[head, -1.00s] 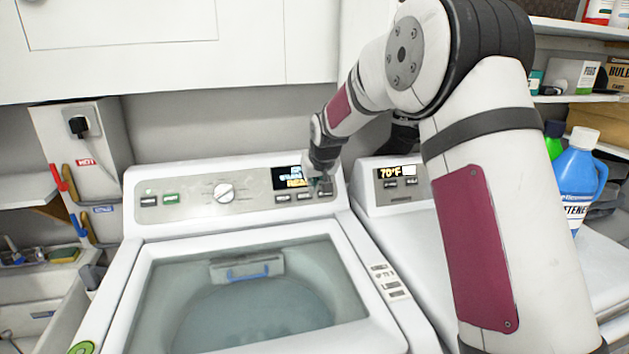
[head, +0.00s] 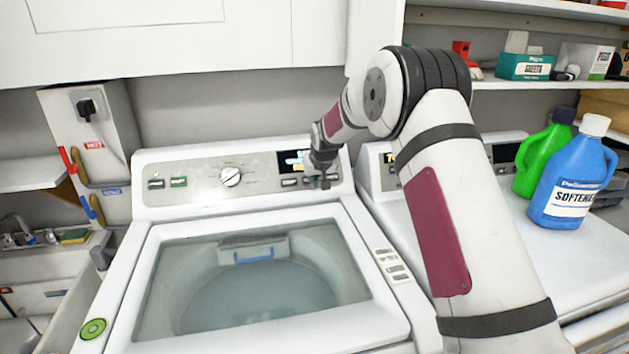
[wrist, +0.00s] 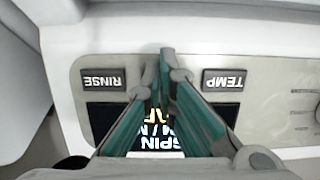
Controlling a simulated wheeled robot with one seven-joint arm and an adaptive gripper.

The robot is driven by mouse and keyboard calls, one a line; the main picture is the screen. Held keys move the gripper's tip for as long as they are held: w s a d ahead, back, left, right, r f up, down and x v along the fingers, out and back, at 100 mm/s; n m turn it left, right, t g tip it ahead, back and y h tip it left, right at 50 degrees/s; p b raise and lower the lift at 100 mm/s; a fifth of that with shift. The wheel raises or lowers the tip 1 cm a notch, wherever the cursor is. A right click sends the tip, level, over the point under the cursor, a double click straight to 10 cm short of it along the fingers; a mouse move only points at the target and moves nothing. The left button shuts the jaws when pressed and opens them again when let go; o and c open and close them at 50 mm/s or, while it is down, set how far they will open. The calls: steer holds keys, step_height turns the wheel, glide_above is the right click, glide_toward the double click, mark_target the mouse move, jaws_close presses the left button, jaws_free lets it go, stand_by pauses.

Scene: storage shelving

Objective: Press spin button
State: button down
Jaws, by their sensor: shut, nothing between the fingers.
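The washer's control panel (head: 205,181) has a dial, a lit display (head: 291,160) and small buttons. My gripper (wrist: 166,52) is shut and empty, its teal fingers pointing at the panel between the RINSE button (wrist: 103,80) and the TEMP button (wrist: 224,80); both labels appear upside down in the wrist view. The spot between these two buttons, where a spin button could be, is hidden by the fingers. The display (wrist: 107,120) shows the word SPIN, partly covered. In the head view my gripper (head: 319,180) is at the button row below the display; contact cannot be told.
The washer's glass lid (head: 260,285) is closed. A second machine (head: 515,240) stands to the right, with a blue softener bottle (head: 573,180) and a green bottle (head: 541,158) on it. A cabinet (head: 180,35) hangs above, and a shelf (head: 540,84) is at upper right.

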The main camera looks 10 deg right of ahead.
steer(key=shift+b+x, duration=0.8)
steer(key=shift+b, duration=0.4)
steer(key=shift+w+r, duration=0.1)
steer(key=shift+w, duration=0.05)
steer(key=shift+r, duration=0.1)
steer(key=shift+s+r, duration=0.2)
steer(key=shift+s, duration=0.05)
steer(key=v, duration=1.3)
steer(key=shift+s+p, duration=0.4)
steer(key=shift+p, duration=0.05)
